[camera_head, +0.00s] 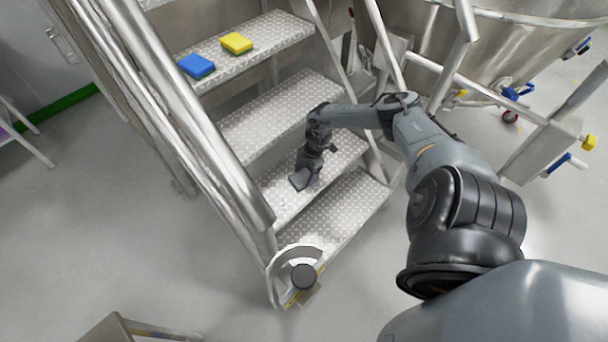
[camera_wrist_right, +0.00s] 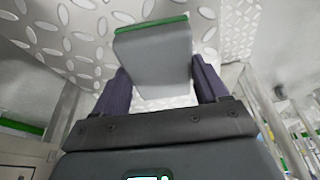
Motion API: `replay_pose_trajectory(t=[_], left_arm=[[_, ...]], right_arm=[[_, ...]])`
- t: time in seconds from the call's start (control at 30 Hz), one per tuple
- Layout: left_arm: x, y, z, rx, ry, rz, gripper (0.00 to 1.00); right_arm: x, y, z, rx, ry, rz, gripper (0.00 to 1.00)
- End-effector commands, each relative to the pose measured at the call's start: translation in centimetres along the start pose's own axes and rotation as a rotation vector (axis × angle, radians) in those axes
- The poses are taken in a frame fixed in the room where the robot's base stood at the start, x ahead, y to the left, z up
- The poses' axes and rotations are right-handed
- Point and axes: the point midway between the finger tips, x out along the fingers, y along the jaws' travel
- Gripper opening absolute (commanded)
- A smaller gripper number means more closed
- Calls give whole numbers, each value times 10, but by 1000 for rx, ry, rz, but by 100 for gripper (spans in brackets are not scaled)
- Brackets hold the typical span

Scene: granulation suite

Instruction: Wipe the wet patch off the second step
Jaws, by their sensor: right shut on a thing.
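My right gripper (camera_head: 308,178) reaches down to the second step from the bottom (camera_head: 347,150) of a metal stair. In the right wrist view its two purple fingers (camera_wrist_right: 160,72) are shut on a grey block with a green edge (camera_wrist_right: 155,58), which looks like a sponge. The block also shows in the head view (camera_head: 299,180), close to the step's left half. I cannot tell whether it touches the tread. My left gripper is not in view.
A blue sponge (camera_head: 196,66) and a yellow sponge (camera_head: 237,43) lie on a higher step (camera_head: 275,32). Steel handrails (camera_head: 205,130) flank the stair on the left and right. A large steel vessel (camera_head: 500,45) stands at the back right.

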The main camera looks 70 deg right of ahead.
Motion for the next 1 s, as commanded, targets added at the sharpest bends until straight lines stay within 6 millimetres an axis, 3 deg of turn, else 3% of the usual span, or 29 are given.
replay_pose_trajectory(t=[1.0], left_arm=[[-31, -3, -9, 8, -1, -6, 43]], right_arm=[[18, -13, -57, -2, 4, -5, 49]])
